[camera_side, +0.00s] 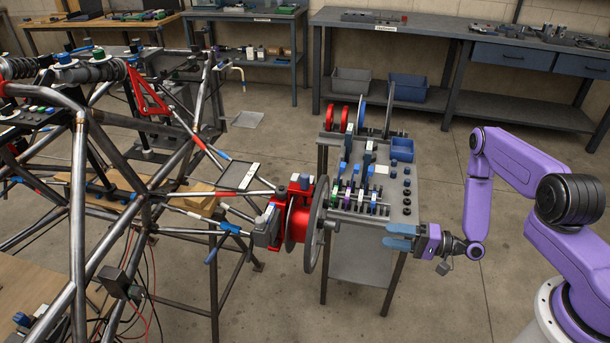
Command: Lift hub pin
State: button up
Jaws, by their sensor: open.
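My gripper (398,236) is at the near right corner of the small parts table. Its two blue fingers point left toward the wheel hub, are parted and hold nothing. The red hub (298,212) with its large grey disc (314,238) sits at the end of the chassis arms, left of my fingers and apart from them. Several small pins or shafts with coloured ends (361,201) lie in a row on the small parts table (400,212). I cannot tell which of these is the hub pin; they are small in this view.
The tube chassis (78,200) fills the left side. A blue bin (402,149) and upright discs (390,108) stand at the table's back. Long benches (450,35) line the wall.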

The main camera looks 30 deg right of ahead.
notch_tip(320, 180, up, 33)
jog(key=w+d+f+n+g+h, duration=0.1)
jog(key=w+f+n+h, duration=0.1)
jog(key=w+h, duration=0.6)
jog(key=w+d+f+n+g+h, duration=0.1)
jog(key=w+d+n+h, duration=0.2)
jog(key=w, duration=0.9)
jog(key=s+a+r+n+g+h, duration=0.1)
jog(key=s+a+n+g, duration=0.15)
jog(key=a, duration=0.65)
jog(key=s+a+r+n+g+h, duration=0.15)
jog(key=s+a+g, duration=0.25)
jog(key=a, duration=0.6)
send_near(306, 176)
jog(key=shift+m+y, duration=0.35)
jog(key=shift+m, duration=0.05)
jog(key=x, duration=1)
jog(key=shift+w+d+f, duration=0.15)
jog(key=shift+d+f, duration=0.1)
jog(key=shift+d, duration=0.05)
